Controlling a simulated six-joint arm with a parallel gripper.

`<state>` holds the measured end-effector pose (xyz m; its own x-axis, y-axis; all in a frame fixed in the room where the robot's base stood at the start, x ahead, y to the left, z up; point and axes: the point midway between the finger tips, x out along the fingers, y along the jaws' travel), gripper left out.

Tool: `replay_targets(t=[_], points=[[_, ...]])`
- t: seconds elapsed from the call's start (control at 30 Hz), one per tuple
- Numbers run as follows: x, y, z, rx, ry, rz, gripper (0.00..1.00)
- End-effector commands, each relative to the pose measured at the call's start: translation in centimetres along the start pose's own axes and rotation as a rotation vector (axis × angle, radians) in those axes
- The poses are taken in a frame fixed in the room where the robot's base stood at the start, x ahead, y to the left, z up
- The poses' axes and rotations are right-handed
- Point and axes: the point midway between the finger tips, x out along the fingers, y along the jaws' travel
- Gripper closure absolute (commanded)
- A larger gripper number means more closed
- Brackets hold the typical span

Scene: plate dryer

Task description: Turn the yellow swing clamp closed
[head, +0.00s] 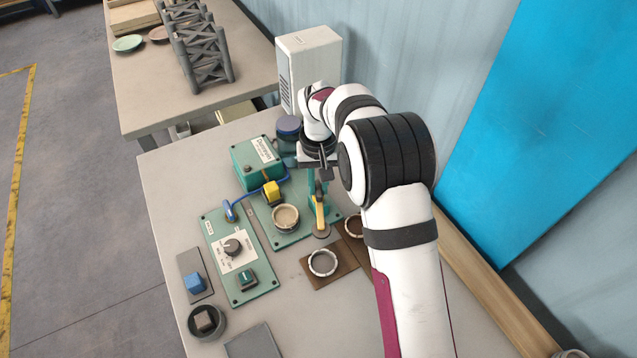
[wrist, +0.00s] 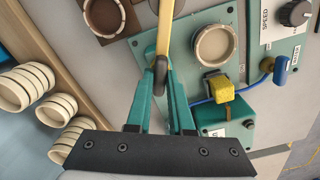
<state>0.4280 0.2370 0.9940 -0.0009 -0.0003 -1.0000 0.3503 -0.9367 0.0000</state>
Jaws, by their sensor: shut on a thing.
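The yellow swing clamp (head: 320,213) is a narrow yellow bar in the head view, with a round brown end at its front. It lies to the right of the round cream dish (head: 286,217), apart from it. In the wrist view the yellow bar (wrist: 165,32) runs up out of the picture, left of the dish (wrist: 214,45). My gripper (head: 319,188) is at the bar's rear end. In the wrist view its teal fingers (wrist: 160,68) are shut on the clamp around a dark rounded part. The exact contact is partly hidden by the fingers.
A green box (head: 258,160) and a yellow block (head: 272,191) with a blue cable stand left of the clamp. A control panel with a knob (head: 234,247) is further left. Brown mats with rings (head: 323,262) lie in front. A white cabinet (head: 309,62) stands behind.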

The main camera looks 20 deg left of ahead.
Motion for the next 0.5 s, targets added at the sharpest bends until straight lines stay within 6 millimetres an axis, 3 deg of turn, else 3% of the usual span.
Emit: replay_targets(t=[0.5], points=[[-0.06, 0.04, -0.12, 0.484, 0.004, 0.0, 1.0]])
